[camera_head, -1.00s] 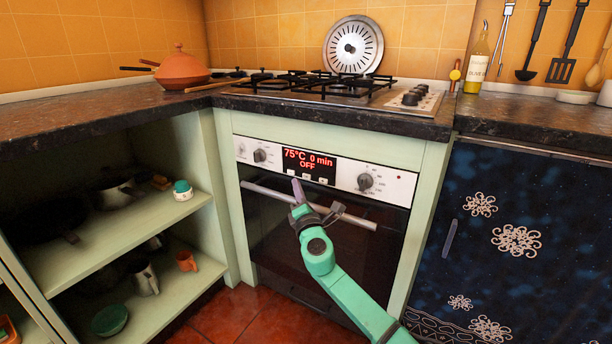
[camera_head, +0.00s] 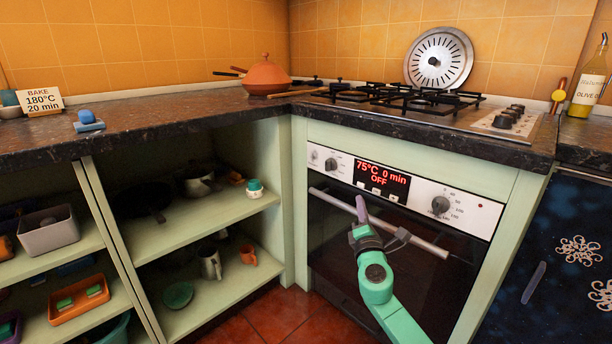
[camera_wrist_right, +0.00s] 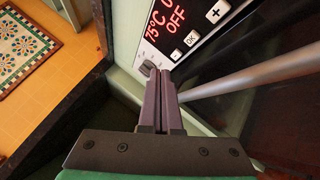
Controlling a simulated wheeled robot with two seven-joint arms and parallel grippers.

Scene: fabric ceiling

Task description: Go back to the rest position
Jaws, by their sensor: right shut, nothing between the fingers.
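My right gripper (camera_head: 362,210) is raised in front of the oven (camera_head: 390,250), close to its handle bar (camera_head: 412,236). Its arm comes up from the bottom of the head view. In the right wrist view the two purple fingers (camera_wrist_right: 161,100) are together with nothing between them. The oven door is shut, and its panel (camera_head: 381,178) reads 75°C, 0 min, OFF. The handle bar (camera_wrist_right: 255,77) passes beside the fingers in the wrist view; I cannot tell whether they touch it. My left gripper is out of view.
Open shelves (camera_head: 220,217) with pots and cups stand left of the oven. The counter (camera_head: 190,118) above holds a tagine (camera_head: 267,77), a sign (camera_head: 41,102) and a blue item (camera_head: 88,121). A dark blue cabinet (camera_head: 575,260) is at the right. Red floor tiles (camera_head: 285,317) show below.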

